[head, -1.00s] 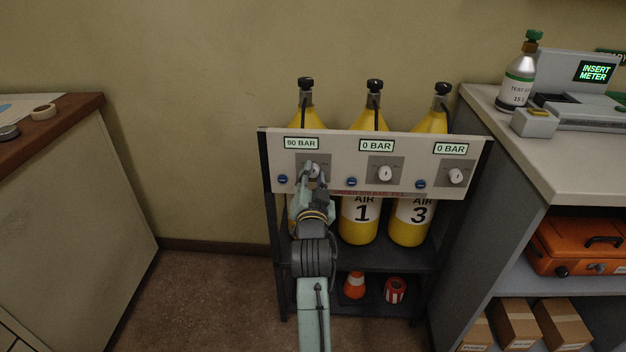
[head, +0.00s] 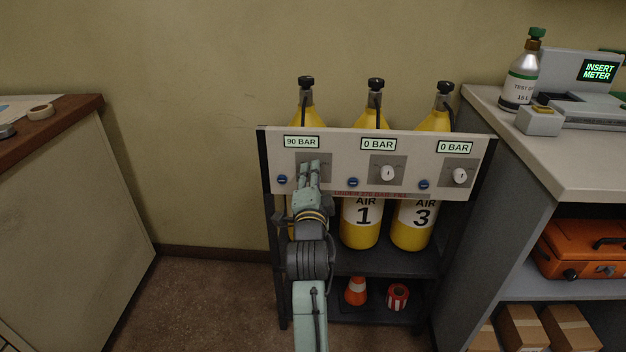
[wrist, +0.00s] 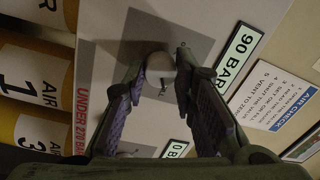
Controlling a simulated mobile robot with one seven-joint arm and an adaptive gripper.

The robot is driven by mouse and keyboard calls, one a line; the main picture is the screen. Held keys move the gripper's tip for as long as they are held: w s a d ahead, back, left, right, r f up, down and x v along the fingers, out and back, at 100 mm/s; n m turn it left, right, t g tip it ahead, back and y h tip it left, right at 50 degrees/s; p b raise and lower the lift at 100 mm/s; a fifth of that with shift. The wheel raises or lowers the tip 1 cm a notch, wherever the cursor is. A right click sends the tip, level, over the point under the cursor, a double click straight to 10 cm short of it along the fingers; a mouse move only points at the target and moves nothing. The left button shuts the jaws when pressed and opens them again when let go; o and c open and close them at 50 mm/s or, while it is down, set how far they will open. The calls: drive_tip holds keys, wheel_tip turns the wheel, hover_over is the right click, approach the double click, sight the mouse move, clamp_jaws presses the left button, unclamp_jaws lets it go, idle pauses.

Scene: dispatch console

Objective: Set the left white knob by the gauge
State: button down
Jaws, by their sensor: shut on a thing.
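The left white knob (wrist: 157,66) sits on a grey square plate on the pale panel (head: 335,182). In the wrist view my gripper's fingers are on either side of it. In the head view my gripper (head: 309,168) is at this knob and hides it. My gripper is shut on the knob. The gauge (head: 301,142) above it reads 90 BAR; it also shows in the wrist view (wrist: 238,55). The knob's pointer is hard to read.
The middle knob (head: 387,173) and right knob (head: 459,176) are under gauges reading 0 BAR. Yellow air cylinders (head: 360,225) stand behind the panel. A counter (head: 570,165) is close on the right, a cabinet (head: 75,210) on the left.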

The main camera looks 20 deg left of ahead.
idle(0.3)
drive_tip(key=c, duration=1.3)
unclamp_jaws()
drive_tip(key=v, duration=1.2)
drive_tip(key=shift+a, duration=0.1)
